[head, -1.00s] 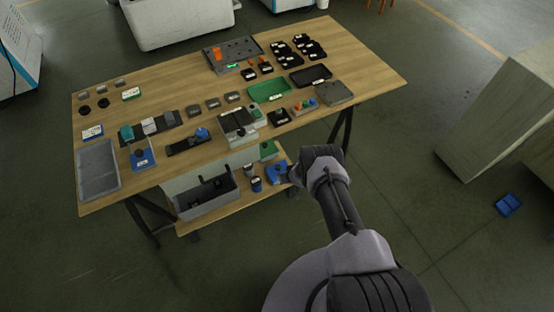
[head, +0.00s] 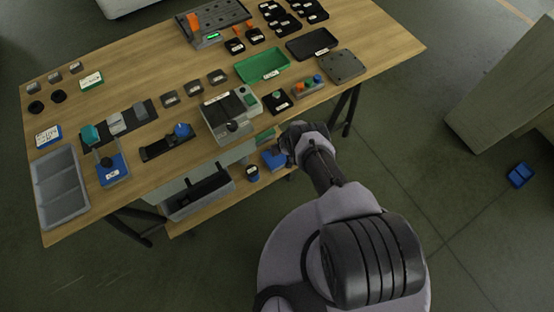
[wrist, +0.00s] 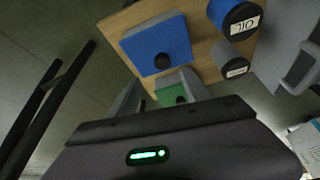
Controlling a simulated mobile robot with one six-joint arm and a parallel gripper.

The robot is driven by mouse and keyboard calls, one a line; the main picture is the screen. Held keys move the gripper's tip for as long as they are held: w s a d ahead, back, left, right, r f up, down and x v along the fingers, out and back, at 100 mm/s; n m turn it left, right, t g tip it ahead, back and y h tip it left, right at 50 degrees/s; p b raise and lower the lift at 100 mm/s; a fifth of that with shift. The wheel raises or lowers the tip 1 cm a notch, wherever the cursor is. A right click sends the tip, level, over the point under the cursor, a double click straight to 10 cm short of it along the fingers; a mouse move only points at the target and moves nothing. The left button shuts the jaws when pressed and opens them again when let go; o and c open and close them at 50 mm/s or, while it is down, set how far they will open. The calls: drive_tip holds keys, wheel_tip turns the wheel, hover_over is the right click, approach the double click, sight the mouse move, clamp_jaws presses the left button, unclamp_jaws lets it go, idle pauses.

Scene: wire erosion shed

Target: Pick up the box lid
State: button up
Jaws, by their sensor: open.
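A blue square lid-like piece with a black knob (wrist: 155,45) lies on the lower wooden shelf in the wrist view. It also shows on the shelf in the head view (head: 272,160), partly hidden by my arm. A green piece with a dark knob (wrist: 172,92) lies beside it, partly covered by my gripper. My gripper (wrist: 160,95) is open, with its fingers pointing toward the shelf and nothing seen held between them. In the head view my arm reaches to the shelf's right end and the fingers are hard to make out.
Two dark canisters with blue (wrist: 235,18) and grey (wrist: 230,62) sides stand near the blue piece. A grey crate (head: 170,211) stands on the shelf's left. The tabletop (head: 125,185) overhangs the shelf and holds many parts. A blue bin (head: 520,175) lies on open floor.

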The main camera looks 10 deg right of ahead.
sight(274, 162)
drive_tip(key=b+x, duration=0.3)
drive_tip(key=shift+w+f, duration=0.15)
drive_tip(key=shift+f, duration=0.1)
drive_tip(key=b+x, duration=0.1)
drive_tip(key=b, duration=0.1)
drive_tip(key=b+x, duration=0.1)
drive_tip(key=x, duration=0.1)
drive_tip(key=b+x, duration=0.1)
drive_tip(key=b, duration=0.1)
drive_tip(key=shift+s+a+f+b, duration=0.25)
drive_tip(key=shift+f+b, duration=0.1)
drive_tip(key=shift+f, duration=0.1)
drive_tip(key=shift+w+f+b, duration=0.2)
drive_tip(key=shift+b, duration=0.35)
drive_tip(key=shift+r, duration=0.1)
drive_tip(key=shift+r, duration=0.1)
clamp_jaws()
